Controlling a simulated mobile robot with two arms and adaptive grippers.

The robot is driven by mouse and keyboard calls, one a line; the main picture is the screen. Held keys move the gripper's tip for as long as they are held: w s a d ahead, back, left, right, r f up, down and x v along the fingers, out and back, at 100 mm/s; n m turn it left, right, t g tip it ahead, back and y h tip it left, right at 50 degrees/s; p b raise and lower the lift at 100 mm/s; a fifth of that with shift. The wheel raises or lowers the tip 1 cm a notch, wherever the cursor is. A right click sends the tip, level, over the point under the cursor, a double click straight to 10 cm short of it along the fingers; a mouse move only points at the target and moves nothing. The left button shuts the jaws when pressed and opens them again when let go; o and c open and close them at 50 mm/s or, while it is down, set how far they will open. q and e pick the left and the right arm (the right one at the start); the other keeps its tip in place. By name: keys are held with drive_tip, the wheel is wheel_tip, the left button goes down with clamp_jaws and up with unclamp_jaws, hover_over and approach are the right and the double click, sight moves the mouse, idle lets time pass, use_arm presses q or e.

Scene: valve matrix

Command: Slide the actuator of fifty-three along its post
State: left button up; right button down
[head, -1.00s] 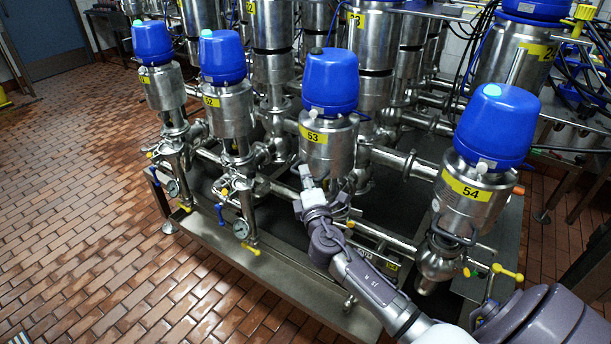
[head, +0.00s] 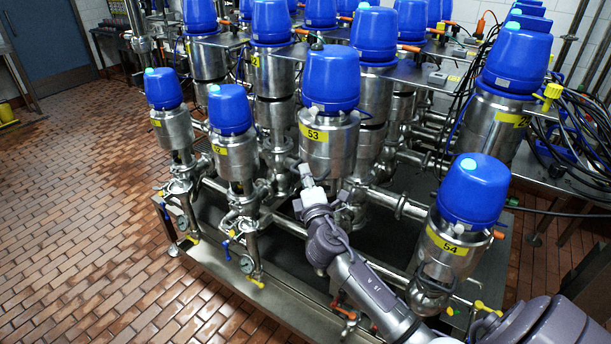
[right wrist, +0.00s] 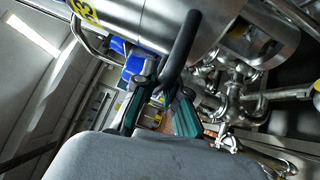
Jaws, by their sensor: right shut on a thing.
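The actuator of fifty-three (head: 332,150) is a steel cylinder with a blue cap and a yellow "53" label, upright in the middle of the head view. It stands higher than its front-row neighbours fifty-two (head: 232,155) and fifty-four (head: 455,250). My right gripper (head: 307,178) is at its lower front, shut on its dark curved handle (right wrist: 180,48). In the right wrist view the fingers (right wrist: 163,100) lie around that bar, with the steel body just beyond. Its post is mostly hidden behind my arm. My left gripper is not in view.
More blue-capped valves (head: 272,25) stand close behind. Steel pipes (head: 400,205) run between the valves. A gauge (head: 246,264) hangs low at the left. Dark cables and hoses (head: 575,130) crowd the right. The tiled floor (head: 80,220) at left is clear.

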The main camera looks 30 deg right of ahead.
drive_tip(key=shift+r, duration=0.45)
drive_tip(key=c, duration=1.2)
unclamp_jaws()
drive_tip(key=shift+f, duration=0.1)
drive_tip(key=shift+s+f, duration=0.1)
drive_tip(key=shift+f, duration=0.05)
drive_tip(key=v, duration=1.1)
drive_tip(key=shift+s+a, duration=0.15)
drive_tip(key=shift+s, duration=0.25)
